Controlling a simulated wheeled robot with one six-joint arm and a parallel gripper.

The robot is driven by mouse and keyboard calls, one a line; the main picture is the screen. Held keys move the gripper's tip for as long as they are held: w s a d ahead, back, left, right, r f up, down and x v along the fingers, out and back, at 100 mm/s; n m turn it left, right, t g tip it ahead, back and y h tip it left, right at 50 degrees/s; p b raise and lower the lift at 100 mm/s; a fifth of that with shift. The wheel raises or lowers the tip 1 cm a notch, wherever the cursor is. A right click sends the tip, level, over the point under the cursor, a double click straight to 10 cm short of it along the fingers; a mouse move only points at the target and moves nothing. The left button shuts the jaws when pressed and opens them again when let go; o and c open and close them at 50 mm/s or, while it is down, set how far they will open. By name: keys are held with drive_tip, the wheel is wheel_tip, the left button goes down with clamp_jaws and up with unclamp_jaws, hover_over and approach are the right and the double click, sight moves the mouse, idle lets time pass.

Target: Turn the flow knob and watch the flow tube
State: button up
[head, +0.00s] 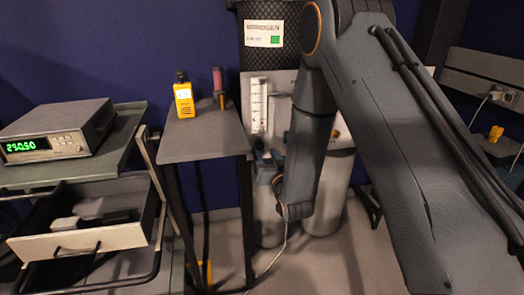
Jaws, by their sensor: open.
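The flow tube (257,104) is a clear upright tube with a scale, on a pale panel (283,84) behind the small table's right side. The scale and any float are too small to read. A dark shape just below the tube may be the flow knob, but I cannot make it out clearly. My gripper (268,158) is just below the tube's lower end, its blue-grey fingers apart and nothing seen between them. I cannot tell whether it touches the knob. My forearm hides the panel's middle.
A small grey table (205,143) holds a yellow handheld meter (184,99) and a red-topped upright item (218,88). At left, a cart carries a box with a green display (58,134) above an open drawer (82,243). Pale cylinders (328,195) stand behind my forearm.

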sight(261, 146)
drive_tip(key=shift+x, duration=2.15)
drive_tip(key=shift+c, duration=0.3)
drive_tip(key=c, duration=1)
